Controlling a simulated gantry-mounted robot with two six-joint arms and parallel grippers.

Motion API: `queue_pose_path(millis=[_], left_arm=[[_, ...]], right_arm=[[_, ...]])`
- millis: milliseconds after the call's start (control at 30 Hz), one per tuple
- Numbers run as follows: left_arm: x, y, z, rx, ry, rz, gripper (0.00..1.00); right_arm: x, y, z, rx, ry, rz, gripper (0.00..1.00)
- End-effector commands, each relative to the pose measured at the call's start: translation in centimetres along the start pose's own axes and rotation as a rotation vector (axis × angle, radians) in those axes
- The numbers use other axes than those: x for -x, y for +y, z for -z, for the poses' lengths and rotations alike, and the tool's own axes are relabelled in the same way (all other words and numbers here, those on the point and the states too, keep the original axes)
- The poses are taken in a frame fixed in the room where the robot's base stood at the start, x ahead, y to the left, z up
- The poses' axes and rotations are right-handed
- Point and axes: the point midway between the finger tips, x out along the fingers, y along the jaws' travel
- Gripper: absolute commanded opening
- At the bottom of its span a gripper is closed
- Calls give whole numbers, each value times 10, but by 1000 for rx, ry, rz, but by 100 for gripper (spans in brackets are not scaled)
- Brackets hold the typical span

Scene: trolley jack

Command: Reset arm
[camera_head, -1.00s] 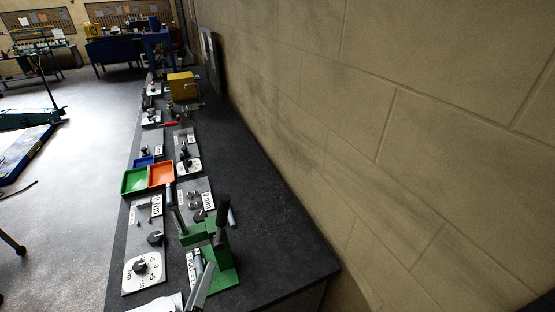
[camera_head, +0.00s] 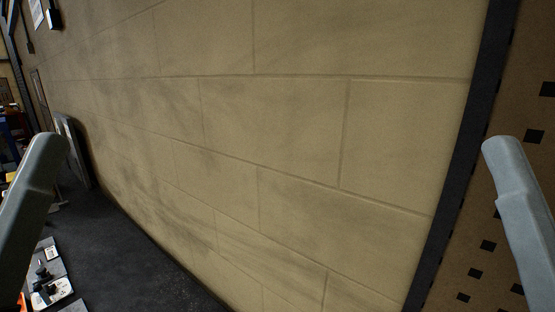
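Two pale grey parts of my own arms show, one at the left edge and one at the right edge. No gripper fingers can be made out on either, so I cannot see my left or right gripper.
A beige block wall (camera_head: 280,140) fills most of the view. A pegboard with a dark frame (camera_head: 480,230) stands at the right. A grey panel (camera_head: 72,150) leans at the wall behind the bench.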

Motion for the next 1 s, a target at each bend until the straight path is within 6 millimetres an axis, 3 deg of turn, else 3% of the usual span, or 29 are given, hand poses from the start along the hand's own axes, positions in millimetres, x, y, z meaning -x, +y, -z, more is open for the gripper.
queue_pose_path(millis=[33,200,333,467,1000], left_arm=[[-33,0,30,0,0,0,59],[-87,-1,80,1,-2,2,59],[-118,-1,107,1,-2,2,59],[-128,-2,117,2,-3,2,59],[-126,-2,115,2,-2,3,59]], right_arm=[[-33,0,31,0,2,0,98],[-87,0,81,0,0,0,98],[-118,0,108,0,0,0,98],[-128,0,118,0,0,0,98],[-126,0,116,0,-1,0,98]])
